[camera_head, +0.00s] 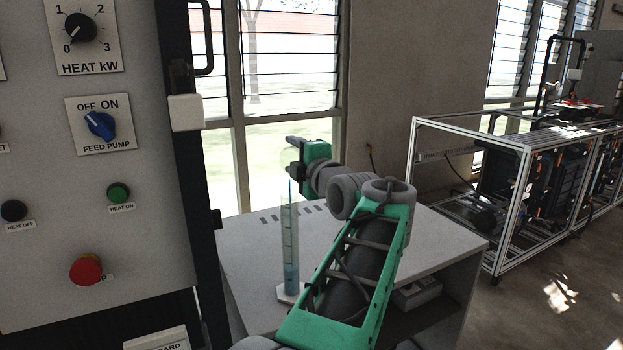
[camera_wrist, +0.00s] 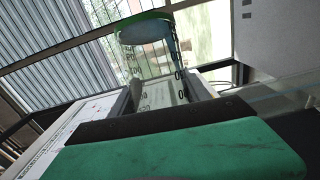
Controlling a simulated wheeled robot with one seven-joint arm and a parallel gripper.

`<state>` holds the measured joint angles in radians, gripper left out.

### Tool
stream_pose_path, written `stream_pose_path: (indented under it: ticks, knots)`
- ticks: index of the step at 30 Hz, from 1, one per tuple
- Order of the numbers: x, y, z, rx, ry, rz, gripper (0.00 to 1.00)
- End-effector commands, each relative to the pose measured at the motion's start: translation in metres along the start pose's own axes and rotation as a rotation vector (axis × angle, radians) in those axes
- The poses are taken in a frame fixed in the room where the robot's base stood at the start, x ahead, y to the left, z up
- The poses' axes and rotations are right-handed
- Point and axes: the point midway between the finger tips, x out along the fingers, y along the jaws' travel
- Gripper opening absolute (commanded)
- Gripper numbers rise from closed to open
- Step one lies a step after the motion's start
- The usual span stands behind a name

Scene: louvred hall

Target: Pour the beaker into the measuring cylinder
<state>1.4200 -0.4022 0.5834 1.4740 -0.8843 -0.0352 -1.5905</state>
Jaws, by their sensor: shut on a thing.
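The measuring cylinder (camera_head: 290,245) stands upright on the grey bench top, tall and clear, on a pale foot. Blue liquid fills its lower part. My gripper (camera_head: 293,149) is above and beside the cylinder's top. In the wrist view my gripper (camera_wrist: 163,95) is shut on the beaker (camera_wrist: 150,62), a clear glass with dark graduation marks and a green-tinted rim. A bluish patch shows inside near the rim; I cannot tell how much liquid it holds. In the head view the beaker is barely visible at the gripper, so its tilt is unclear.
The bench (camera_head: 245,265) has bare surface around the cylinder. A control panel (camera_head: 150,180) with knobs and buttons stands close at left. Louvred windows (camera_head: 290,60) are behind. A metal-framed rig (camera_head: 520,150) stands on the floor at right.

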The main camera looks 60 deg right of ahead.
Motion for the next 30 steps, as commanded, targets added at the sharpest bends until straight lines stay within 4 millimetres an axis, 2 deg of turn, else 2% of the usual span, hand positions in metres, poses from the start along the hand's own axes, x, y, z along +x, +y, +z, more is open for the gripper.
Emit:
stream_pose_path:
  ticks: [1, 17, 30]
  knots:
    - [0.0, -0.004, 0.0, -0.013, 0.0, 0.006, 0.02]
    - [-0.002, 0.002, -0.005, -0.141, 0.0, 0.058, 0.02]
    - [-0.002, 0.006, -0.006, -0.147, 0.0, 0.06, 0.02]
